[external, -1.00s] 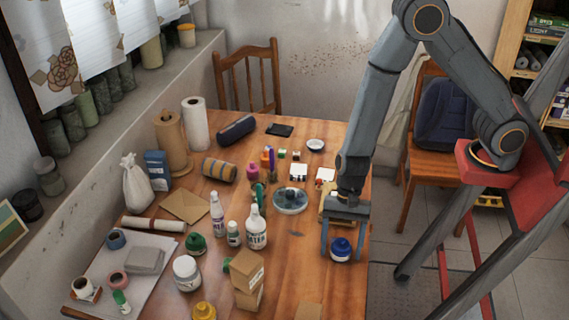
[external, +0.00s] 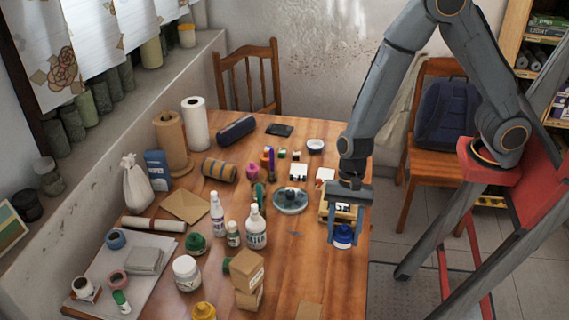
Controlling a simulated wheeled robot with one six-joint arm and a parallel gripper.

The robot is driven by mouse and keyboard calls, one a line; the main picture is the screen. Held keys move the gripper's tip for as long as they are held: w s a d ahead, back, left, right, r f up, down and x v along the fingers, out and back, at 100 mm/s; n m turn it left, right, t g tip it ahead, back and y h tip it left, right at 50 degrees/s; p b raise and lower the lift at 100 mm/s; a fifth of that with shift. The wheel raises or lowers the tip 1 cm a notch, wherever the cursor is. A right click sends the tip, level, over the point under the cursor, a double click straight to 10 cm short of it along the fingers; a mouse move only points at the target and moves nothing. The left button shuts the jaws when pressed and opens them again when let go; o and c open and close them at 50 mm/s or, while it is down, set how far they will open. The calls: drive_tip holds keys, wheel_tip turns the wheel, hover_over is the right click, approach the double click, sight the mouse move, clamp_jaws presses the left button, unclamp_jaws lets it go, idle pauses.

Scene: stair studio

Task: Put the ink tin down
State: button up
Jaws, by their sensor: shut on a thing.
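The ink tin (external: 343,238), which I take to be the small blue container with a pale band, is between the fingertips of my gripper (external: 343,232) near the right edge of the wooden table. My gripper points down and is shut on it, one finger on each side. The tin looks upright. I cannot tell whether its bottom touches the table, and its sides are partly covered by the fingers.
A yellowish box-like thing (external: 326,209) is just behind my gripper, partly hidden. A round pale-blue dish (external: 290,202) is to the left. A cardboard box stack (external: 247,272) and a white bottle (external: 256,232) stand further left. The table front of the gripper looks mostly clear.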

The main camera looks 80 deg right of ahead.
sight(344, 227)
wheel_tip(344, 227, up, 4)
drive_tip(key=shift+r, duration=0.2)
drive_tip(key=w+d+m+t+h, duration=0.1)
drive_tip(key=w+d+m, duration=0.4)
drive_tip(key=d, duration=0.5)
drive_tip(key=w+d+m+t, duration=0.2)
drive_tip(key=w+d+m, duration=0.1)
drive_tip(key=w+d, duration=0.6)
drive_tip(key=d+r+m+h, duration=0.1)
drive_tip(key=d+m, duration=0.2)
drive_tip(key=d, duration=0.7)
drive_tip(key=d+r+m+t+h, duration=0.1)
drive_tip(key=d+m, duration=0.3)
drive_tip(key=d, duration=0.7)
drive_tip(key=d+r+m+h, duration=0.1)
drive_tip(key=d+m+h, duration=0.15)
drive_tip(key=d, duration=0.75)
drive_tip(key=shift+t+y, duration=0.3)
drive_tip(key=shift+y, duration=0.15)
wheel_tip(344, 227, down, 10)
drive_tip(key=shift+f, duration=0.1)
drive_tip(key=shift+b, duration=0.3)
drive_tip(key=shift+f+b, duration=0.35)
drive_tip(key=shift+s+f, duration=0.2)
drive_tip(key=shift+f, duration=0.05)
